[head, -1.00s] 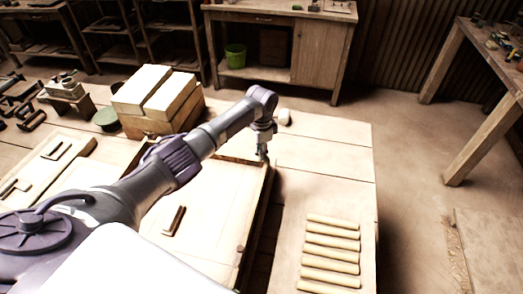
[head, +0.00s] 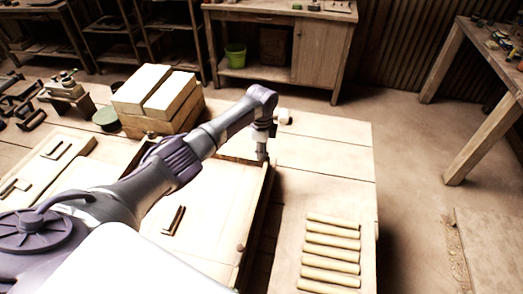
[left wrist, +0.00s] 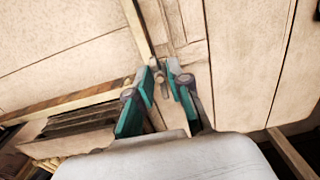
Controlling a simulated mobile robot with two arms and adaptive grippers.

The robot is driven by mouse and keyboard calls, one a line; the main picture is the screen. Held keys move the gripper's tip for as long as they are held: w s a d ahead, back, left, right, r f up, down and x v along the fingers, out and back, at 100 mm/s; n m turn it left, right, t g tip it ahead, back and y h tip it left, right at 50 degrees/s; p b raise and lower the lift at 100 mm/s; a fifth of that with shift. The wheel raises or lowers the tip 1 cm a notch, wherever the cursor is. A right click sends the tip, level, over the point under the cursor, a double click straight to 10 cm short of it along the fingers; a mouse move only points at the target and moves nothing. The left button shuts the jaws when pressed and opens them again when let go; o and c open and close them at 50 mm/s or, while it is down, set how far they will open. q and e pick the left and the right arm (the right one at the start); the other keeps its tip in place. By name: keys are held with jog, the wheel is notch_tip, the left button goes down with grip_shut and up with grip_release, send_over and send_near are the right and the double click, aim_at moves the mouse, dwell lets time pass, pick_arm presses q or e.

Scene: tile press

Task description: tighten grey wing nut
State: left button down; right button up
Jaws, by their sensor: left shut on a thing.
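My left gripper (head: 262,156) points down at the far right corner of the wooden frame of the press (head: 225,200) in the head view. In the left wrist view its two green-and-grey fingers (left wrist: 164,82) are closed around a small grey part, the wing nut (left wrist: 160,78), at the frame's corner. The fingertips cover much of the nut, so its wings are hard to make out. In the head view the nut is hidden by the gripper. My right gripper is not in view.
Stacked pale blocks (head: 156,92) stand behind my left arm. A row of several wooden rods (head: 331,242) lies at the right front of the table. A dark L-shaped piece (head: 174,220) lies on the panel. The table right of the gripper is mostly clear.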

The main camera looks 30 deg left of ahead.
pick_arm(q)
jog(key=shift+w+r, duration=0.1)
jog(key=c, duration=1.1)
grip_release()
notch_tip(320, 180, up, 12)
jog(key=shift+f, duration=0.1)
